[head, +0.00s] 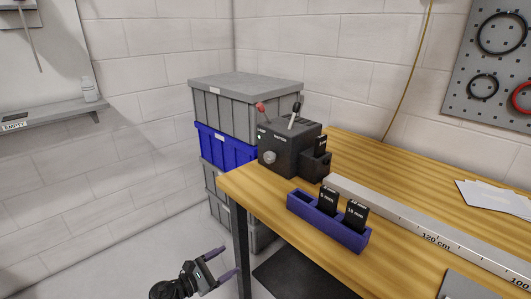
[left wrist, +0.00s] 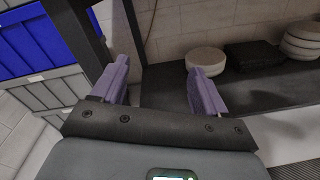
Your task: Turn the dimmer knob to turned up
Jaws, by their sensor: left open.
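The dimmer knob (head: 269,157) is a small round grey knob on the front face of a black control box (head: 287,147). The box stands at the far left corner of the wooden workbench and has a red-tipped lever and a black-and-white lever on top. My left gripper (head: 229,261) is low at the bottom of the head view, left of the bench's front edge and well below the knob. Its purple fingers are apart and empty; they also show in the left wrist view (left wrist: 158,68). The knob is not in the left wrist view. My right gripper is not visible.
A purple holder (head: 298,207) with black cards stands on the workbench (head: 400,262) before the box, beside a long metal ruler rail (head: 405,226). Stacked grey and blue crates (head: 226,148) stand behind the bench corner. A bench leg (head: 242,250) is close to my left gripper.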

